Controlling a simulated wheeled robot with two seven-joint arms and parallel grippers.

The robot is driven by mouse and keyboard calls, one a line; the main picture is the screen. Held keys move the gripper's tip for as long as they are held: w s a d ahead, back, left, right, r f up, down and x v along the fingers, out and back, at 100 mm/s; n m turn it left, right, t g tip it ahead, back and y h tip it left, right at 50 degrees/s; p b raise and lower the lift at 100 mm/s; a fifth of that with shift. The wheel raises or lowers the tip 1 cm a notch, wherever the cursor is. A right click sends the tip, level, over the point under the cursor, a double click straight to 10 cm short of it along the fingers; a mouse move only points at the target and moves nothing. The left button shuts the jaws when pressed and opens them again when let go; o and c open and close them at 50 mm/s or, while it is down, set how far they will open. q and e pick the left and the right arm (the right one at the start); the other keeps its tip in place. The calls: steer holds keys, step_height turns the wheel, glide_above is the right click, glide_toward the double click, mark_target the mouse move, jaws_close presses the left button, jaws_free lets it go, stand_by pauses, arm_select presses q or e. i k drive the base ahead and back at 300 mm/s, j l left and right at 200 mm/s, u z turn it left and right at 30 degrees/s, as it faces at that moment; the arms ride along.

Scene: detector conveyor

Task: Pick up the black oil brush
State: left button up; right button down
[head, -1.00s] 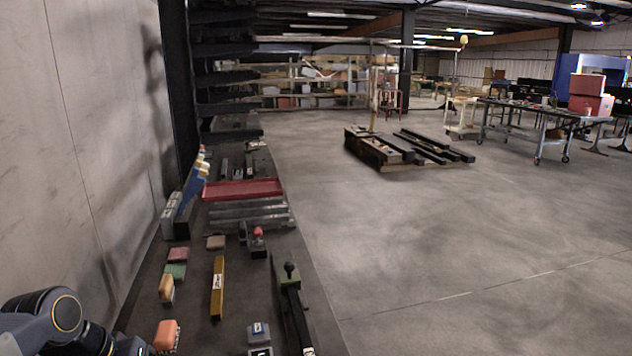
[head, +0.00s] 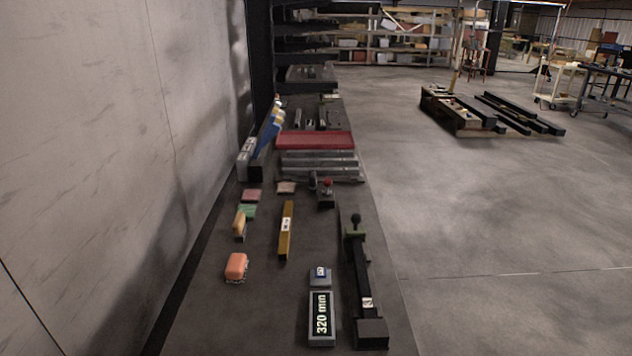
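No thing in the head view can be clearly told as the black oil brush. An orange block with bristles below (head: 236,267) and a tan brush-like block (head: 239,226) sit at the left of the bench. Neither of my grippers is in view.
A long black device with a ball knob (head: 360,280) lies along the right edge. A wall (head: 130,150) stands left; floor is open to the right.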

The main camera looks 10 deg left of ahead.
mark_target(312, 184)
steer(key=l+z, duration=0.3)
steer(key=i+l+z, duration=0.25)
steer(key=l, duration=0.25)
steer(key=l+z, duration=0.3)
steer(key=i+l, duration=1)
steer(key=i+j+u, duration=0.1)
steer(key=i+u, duration=0.65)
steer(key=i+l+u, duration=0.2)
steer(key=i+u, duration=0.45)
steer(key=i, duration=0.5)
steer(key=i+l+u, duration=0.1)
steer(key=i+u, duration=0.2)
steer(key=i, duration=0.55)
steer(key=i+j+u, duration=0.1)
steer(key=i+u, duration=0.5)
steer(key=u, duration=0.2)
steer(key=i+l+u, duration=0.1)
steer(key=i+u, duration=0.25)
steer(key=i+l+u, duration=0.2)
steer(key=u, duration=0.2)
